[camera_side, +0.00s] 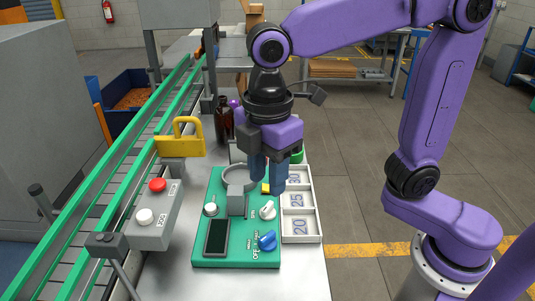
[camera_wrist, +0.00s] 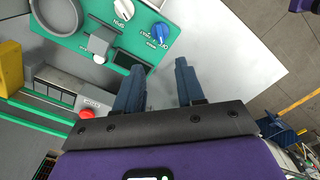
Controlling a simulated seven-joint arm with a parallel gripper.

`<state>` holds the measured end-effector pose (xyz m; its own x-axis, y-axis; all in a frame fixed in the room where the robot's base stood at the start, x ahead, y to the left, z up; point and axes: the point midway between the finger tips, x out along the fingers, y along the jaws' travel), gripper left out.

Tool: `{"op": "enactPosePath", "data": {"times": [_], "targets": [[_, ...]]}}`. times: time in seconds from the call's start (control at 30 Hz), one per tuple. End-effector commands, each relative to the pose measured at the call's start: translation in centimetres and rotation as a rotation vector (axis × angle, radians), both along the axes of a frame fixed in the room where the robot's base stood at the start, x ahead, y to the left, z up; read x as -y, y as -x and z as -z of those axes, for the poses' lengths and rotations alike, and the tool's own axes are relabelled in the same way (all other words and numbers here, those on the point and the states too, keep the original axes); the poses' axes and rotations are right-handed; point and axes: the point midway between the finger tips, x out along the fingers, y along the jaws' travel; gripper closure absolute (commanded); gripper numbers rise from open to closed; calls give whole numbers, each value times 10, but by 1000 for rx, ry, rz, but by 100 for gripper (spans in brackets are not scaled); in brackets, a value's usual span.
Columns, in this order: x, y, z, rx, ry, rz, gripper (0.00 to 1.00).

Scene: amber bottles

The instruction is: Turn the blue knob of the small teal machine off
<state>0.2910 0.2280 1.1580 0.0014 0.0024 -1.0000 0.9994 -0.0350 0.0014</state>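The small teal machine (camera_side: 238,257) stands on the grey table in the side view. Its teal panel also fills the top left of the wrist view (camera_wrist: 75,44). The blue knob (camera_side: 266,240) is at its near right corner, and it shows at top centre in the wrist view (camera_wrist: 161,32). Small print surrounds the knob; I cannot tell which mark it points to. My gripper (camera_side: 268,184) is open and empty above the far right part of the machine, away from the knob. Its two fingers are apart in the wrist view (camera_wrist: 158,67).
A white knob (camera_side: 268,210) sits just behind the blue one. A white tray with numbered compartments (camera_side: 316,236) lies right of the machine. A button box (camera_side: 150,232) and a yellow bracket (camera_side: 180,147) stand left, beside the green-railed conveyor (camera_side: 92,183). An amber bottle (camera_side: 224,122) stands behind.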

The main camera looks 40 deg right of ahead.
Motion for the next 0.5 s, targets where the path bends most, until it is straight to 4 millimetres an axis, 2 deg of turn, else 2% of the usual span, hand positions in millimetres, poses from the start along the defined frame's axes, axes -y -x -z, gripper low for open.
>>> {"op": "enactPosePath", "data": {"times": [0.1,0.2,0.5], "targets": [[-1,0,-18,2,-3,0,62],[0,0,-27,1,-2,0,62],[0,0,-34,-1,1,1,62]]}}
